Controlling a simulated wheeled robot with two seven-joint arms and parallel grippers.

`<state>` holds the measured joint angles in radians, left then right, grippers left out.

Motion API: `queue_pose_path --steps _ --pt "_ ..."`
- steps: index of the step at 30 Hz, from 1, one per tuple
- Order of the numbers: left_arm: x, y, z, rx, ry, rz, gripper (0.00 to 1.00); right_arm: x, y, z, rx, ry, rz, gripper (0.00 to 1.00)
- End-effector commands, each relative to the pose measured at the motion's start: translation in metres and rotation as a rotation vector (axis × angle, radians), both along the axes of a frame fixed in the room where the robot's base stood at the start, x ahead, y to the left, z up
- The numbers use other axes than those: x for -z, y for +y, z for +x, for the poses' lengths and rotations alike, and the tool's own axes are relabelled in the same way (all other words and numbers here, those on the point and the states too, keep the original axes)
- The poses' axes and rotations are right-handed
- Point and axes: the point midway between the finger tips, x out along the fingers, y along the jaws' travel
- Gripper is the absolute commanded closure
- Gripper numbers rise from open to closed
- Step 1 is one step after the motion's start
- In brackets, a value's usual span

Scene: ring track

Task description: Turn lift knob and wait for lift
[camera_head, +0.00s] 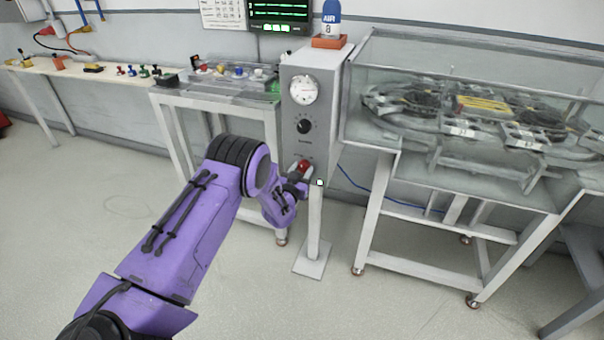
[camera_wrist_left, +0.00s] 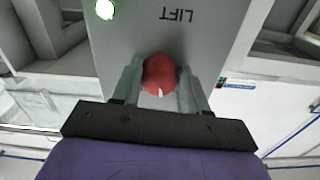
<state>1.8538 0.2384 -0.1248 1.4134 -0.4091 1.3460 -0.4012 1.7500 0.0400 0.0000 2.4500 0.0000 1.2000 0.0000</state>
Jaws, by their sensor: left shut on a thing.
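The red lift knob (camera_head: 305,166) is on the lower front of a grey control box (camera_head: 318,123) that stands on a post. In the left wrist view the knob (camera_wrist_left: 160,74) sits between the two fingers, and the word LIFT (camera_wrist_left: 177,15) shows upside down on the panel. My left gripper (camera_head: 300,172) is shut on the knob. It also shows in the left wrist view (camera_wrist_left: 158,82). A lit green-white lamp (camera_wrist_left: 105,9) is on the panel near the knob; it shows small in the head view (camera_head: 320,182). My right gripper is not in view.
A glass-sided case with a ring track (camera_head: 470,110) stands on a frame at right. A gauge (camera_head: 304,90) and black dial (camera_head: 305,126) are above the knob. A bench (camera_head: 215,95) with coloured buttons is at left. The floor (camera_head: 60,220) at left is clear.

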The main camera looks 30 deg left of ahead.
Motion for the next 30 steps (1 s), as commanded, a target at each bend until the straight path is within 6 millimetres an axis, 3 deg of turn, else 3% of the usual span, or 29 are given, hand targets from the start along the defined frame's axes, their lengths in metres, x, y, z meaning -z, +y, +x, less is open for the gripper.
queue_pose_path --steps 15,30 --pt "0.002 0.001 0.0 0.002 0.111 0.46 0.87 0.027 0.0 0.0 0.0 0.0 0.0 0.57" --pt "0.0 0.003 -0.001 0.0 0.17 0.703 0.87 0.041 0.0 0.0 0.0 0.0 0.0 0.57"
